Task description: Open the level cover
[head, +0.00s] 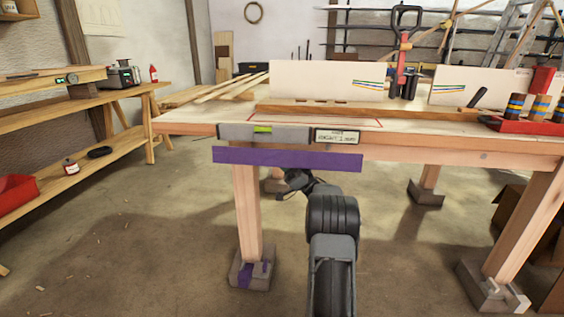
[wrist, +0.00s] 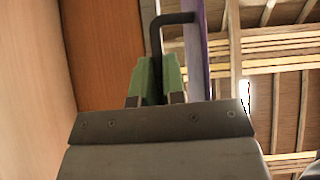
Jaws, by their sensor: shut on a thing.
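The purple level cover (head: 287,159) is a long flat strip at the table's front edge, below the grey level (head: 263,132) with its green vial, which shows uncovered. The cover also shows edge-on in the wrist view (wrist: 196,60). A dark bent handle (wrist: 172,18) joins it. My gripper (wrist: 156,84), with green fingers, is shut on this handle, one finger on each side. In the head view my arm reaches up to just below the cover, and the fingertips are hidden there.
The wooden workbench (head: 420,142) stands on thick legs in front of me. A small sign (head: 337,136) is beside the level. A red tray (head: 520,124) with striped cylinders stands on the right.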

